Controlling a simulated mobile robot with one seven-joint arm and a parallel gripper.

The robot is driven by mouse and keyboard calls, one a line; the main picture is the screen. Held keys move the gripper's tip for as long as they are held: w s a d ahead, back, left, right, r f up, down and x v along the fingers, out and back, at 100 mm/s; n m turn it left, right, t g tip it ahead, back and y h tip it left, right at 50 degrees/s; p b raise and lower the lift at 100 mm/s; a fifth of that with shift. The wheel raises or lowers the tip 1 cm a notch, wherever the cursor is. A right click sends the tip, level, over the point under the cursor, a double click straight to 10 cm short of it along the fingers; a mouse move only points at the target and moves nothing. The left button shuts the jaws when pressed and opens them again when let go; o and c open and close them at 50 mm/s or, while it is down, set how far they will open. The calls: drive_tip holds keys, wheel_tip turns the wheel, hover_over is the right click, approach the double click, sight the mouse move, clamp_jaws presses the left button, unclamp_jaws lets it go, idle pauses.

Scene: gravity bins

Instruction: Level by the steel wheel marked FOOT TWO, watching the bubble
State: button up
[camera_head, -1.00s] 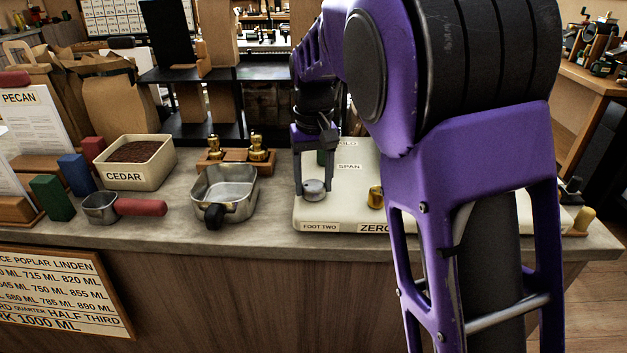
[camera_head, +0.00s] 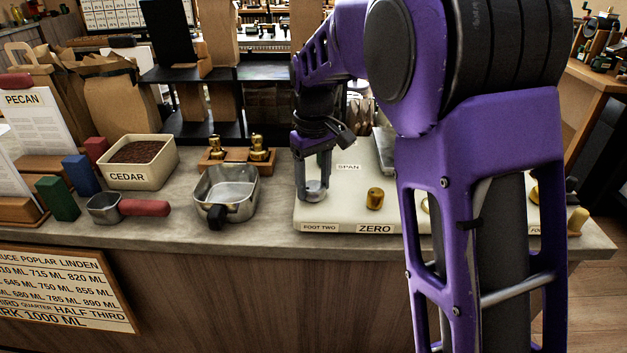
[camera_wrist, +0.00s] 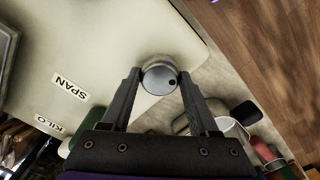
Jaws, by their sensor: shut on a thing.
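The steel wheel (camera_head: 315,190) stands at the front left corner of the cream scale base (camera_head: 345,212), just behind the label FOOT TWO (camera_head: 320,228). My gripper (camera_head: 313,180) points down over it, with its fingers at the wheel's sides. In the wrist view the wheel (camera_wrist: 159,77) is a round steel disc with a dark dot on its top, between the two fingertips of my gripper (camera_wrist: 160,78). My gripper is shut on the wheel. I cannot make out the bubble in either view; my arm covers part of the scale.
A brass knob (camera_head: 375,198) stands right of the wheel, behind the label ZERO (camera_head: 374,228). A steel scoop pan (camera_head: 226,190) with a black handle lies left of the scale. The CEDAR bin (camera_head: 140,160) and a red-handled scoop (camera_head: 140,207) are farther left.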

sight(314, 185)
drive_tip(key=o, duration=1.4)
wheel_tip(314, 185, up, 18)
drive_tip(key=p, duration=0.3)
drive_tip(key=shift+f, duration=0.25)
